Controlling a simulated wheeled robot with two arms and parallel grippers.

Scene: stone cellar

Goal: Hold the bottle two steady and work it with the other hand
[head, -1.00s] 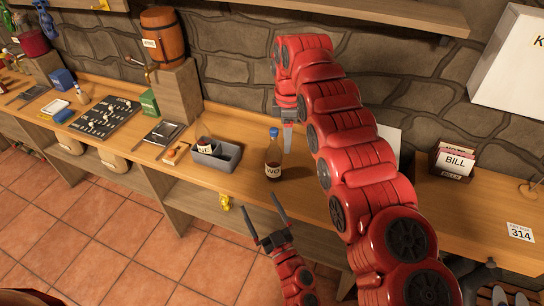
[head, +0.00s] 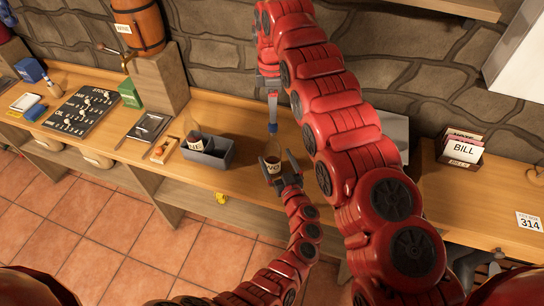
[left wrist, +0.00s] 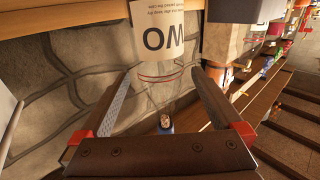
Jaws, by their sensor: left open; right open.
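In the left wrist view the bottle's label (left wrist: 163,36) and clear neck lie between the open fingers (left wrist: 160,100), with the blue cap (left wrist: 165,123) beyond. My right gripper (head: 272,108) points down just above the cap, seen edge-on and open. Whether either gripper touches the bottle cannot be told.
A grey divided tray (head: 215,158) holding another labelled bottle (head: 196,140) stands left of the bottle. Further left are a black board (head: 83,110), a green box (head: 130,93) and a wooden barrel (head: 140,25). A bill holder (head: 460,150) stands right. Bare bench lies around the bottle.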

